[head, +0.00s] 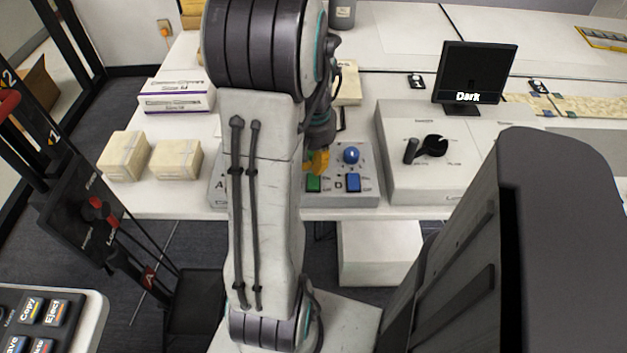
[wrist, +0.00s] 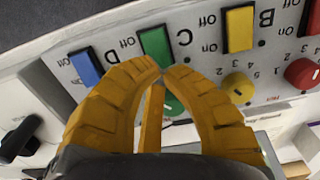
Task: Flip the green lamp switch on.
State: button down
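The green lamp switch (wrist: 155,45) is a rectangular rocker on the grey control panel (wrist: 205,62), beside the letter C. It also shows in the head view (head: 313,183). Which way it is tipped I cannot tell. My gripper (wrist: 162,70) has yellow ridged fingers with the tips together and nothing seen between them. In the wrist view the tips lie just below the green switch; contact cannot be told. In the head view my gripper (head: 318,161) is over the panel, partly hidden by my arm. A green knob (wrist: 173,104) is partly hidden behind the fingers.
A blue switch (wrist: 85,67) and a yellow switch (wrist: 239,28) flank the green one. Yellow (wrist: 237,88) and red (wrist: 302,72) knobs sit nearby. A dark screen reading "Dark" (head: 475,75) stands right. Cream boxes (head: 176,159) sit left on the white table.

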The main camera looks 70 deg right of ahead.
aim_at(313, 176)
jog(key=shift+f+b, duration=1.25)
jog(key=shift+f, duration=0.3)
dwell(0.7)
jog(key=shift+r, duration=0.15)
jog(key=shift+r+p, duration=3.05)
jog(key=shift+r, duration=0.4)
jog(key=w+a+r+n+t+p, duration=0.1)
jog(key=w+a+r+n, duration=0.3)
jog(key=a, duration=0.7)
jog(key=w+a+r+n+t+p, duration=0.1)
jog(key=w+a+r+n+p, duration=0.2)
jog(key=a, duration=0.7)
jog(key=w+a+r+n+t+p, duration=0.1)
jog(key=w+a+r+n+p, duration=0.2)
jog(key=w+a+r+n, duration=0.3)
jog(key=a+r+n, duration=0.1)
jog(key=a+r, duration=0.1)
jog(key=a, duration=0.3)
jog(key=shift+a+r, duration=0.3)
jog(key=shift+r, duration=0.05)
jog(key=shift+d, duration=0.1)
